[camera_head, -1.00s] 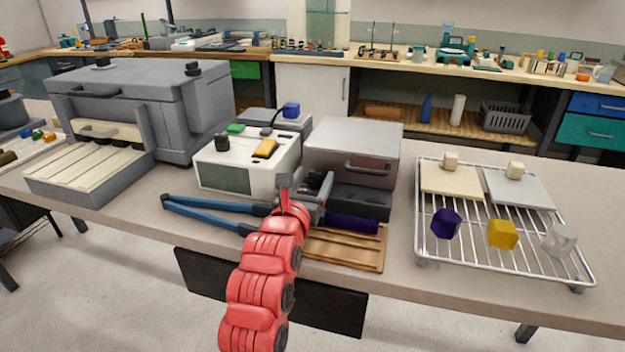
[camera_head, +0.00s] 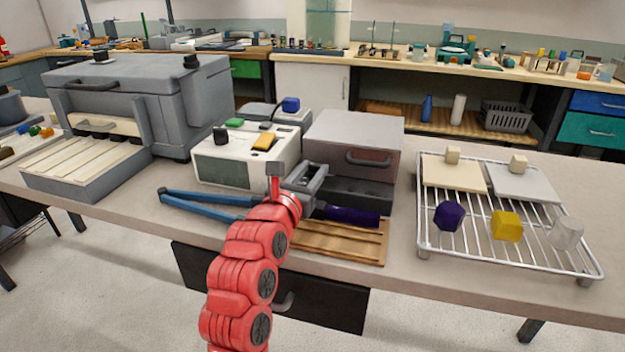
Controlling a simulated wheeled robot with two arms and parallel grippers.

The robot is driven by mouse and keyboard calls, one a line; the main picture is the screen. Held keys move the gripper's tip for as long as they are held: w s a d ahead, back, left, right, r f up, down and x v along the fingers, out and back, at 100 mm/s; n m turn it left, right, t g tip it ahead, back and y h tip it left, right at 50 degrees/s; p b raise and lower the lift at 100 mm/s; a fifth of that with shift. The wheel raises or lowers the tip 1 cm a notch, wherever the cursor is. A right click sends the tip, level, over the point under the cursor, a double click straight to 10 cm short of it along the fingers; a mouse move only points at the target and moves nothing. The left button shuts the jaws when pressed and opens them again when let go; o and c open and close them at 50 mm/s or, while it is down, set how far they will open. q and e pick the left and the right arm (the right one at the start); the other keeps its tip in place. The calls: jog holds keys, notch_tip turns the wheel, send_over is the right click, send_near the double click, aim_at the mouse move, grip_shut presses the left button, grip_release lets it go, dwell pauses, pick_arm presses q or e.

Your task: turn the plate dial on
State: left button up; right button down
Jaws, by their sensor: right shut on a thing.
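A low dark base (camera_head: 362,191) sits under a grey box with a handle (camera_head: 352,133), at the middle of the bench. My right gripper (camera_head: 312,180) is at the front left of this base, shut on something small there. That thing is hidden by the jaws; by its place I take it for the plate dial, whose setting I cannot see. My left gripper is not in view.
A white device (camera_head: 245,160) with a black knob stands close left of the gripper. Blue-handled tongs (camera_head: 205,199) and a purple rod (camera_head: 352,215) on a wooden board (camera_head: 345,243) lie near the wrist. A wire rack (camera_head: 470,250) stands right.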

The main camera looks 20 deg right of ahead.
jog(key=g+h+b, duration=0.1)
jog(key=m+b, duration=0.1)
jog(key=m+g+h+b, duration=0.1)
jog(key=shift+w+a+f+g+h+b, duration=0.2)
jog(key=shift+w+a+g+h+b, duration=0.1)
jog(key=shift+b, duration=0.1)
jog(key=shift+m+g+h+b, duration=0.3)
jog(key=shift+m+g+b, duration=0.1)
jog(key=shift+m, duration=0.1)
jog(key=shift+r+m+g+h+b, duration=0.2)
jog(key=shift+m+g+h+b, duration=0.1)
jog(key=shift+m+g+h, duration=0.5)
jog(key=shift+w+a+m+g+h, duration=0.1)
jog(key=shift+w+m+g+h, duration=0.1)
jog(key=shift+m+g, duration=0.35)
jog(key=shift+w+m+g+h, duration=0.1)
jog(key=shift+m+g+h, duration=0.15)
jog(key=shift+g, duration=0.6)
jog(key=shift+f+g, duration=0.1)
jog(key=shift+g, duration=0.2)
jog(key=c, duration=0.5)
grip_release()
jog(key=shift+c, duration=0.2)
jog(key=shift+s, duration=0.1)
